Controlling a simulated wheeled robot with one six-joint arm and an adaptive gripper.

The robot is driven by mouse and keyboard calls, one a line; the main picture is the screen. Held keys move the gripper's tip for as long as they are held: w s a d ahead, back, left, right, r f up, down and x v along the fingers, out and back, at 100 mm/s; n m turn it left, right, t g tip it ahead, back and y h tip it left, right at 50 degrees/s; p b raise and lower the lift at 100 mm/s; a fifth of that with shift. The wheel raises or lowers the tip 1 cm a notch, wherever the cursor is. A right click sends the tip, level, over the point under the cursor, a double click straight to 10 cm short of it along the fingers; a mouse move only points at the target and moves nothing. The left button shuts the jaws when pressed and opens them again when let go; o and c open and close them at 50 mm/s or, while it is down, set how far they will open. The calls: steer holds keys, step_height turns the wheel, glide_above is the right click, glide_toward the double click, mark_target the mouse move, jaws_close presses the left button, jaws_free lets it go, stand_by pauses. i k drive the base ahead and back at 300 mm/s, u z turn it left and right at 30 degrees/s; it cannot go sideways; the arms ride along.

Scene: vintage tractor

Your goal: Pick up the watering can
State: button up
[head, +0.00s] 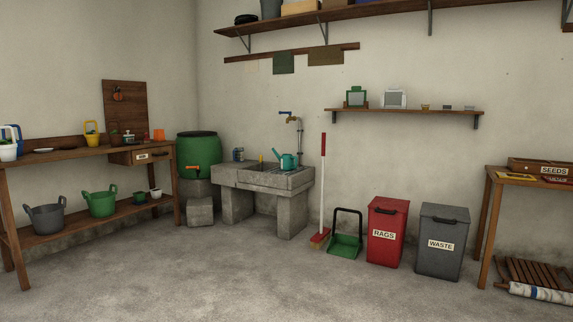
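A small teal watering can (288,160) stands upright at the right part of the concrete sink (262,179), against the back wall. It is below the brass tap, with its spout pointing left. The sink rests on thick concrete legs. My gripper and arm are not in view.
Left are a wooden bench (75,153) with pots and buckets and a green barrel (198,152). Right of the sink are a broom (322,190), a green dustpan (345,244), a red rags bin (386,231) and a grey waste bin (440,242). The floor in front is clear.

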mark_target(286, 161)
steer(key=u, duration=0.3)
steer(key=i, duration=1.2)
steer(key=u, duration=0.45)
steer(key=i, duration=4.15)
steer(key=z, duration=1.15)
steer(key=i, duration=1.2)
steer(key=z, duration=1.4)
steer(key=i, duration=0.85)
steer(key=z, duration=0.4)
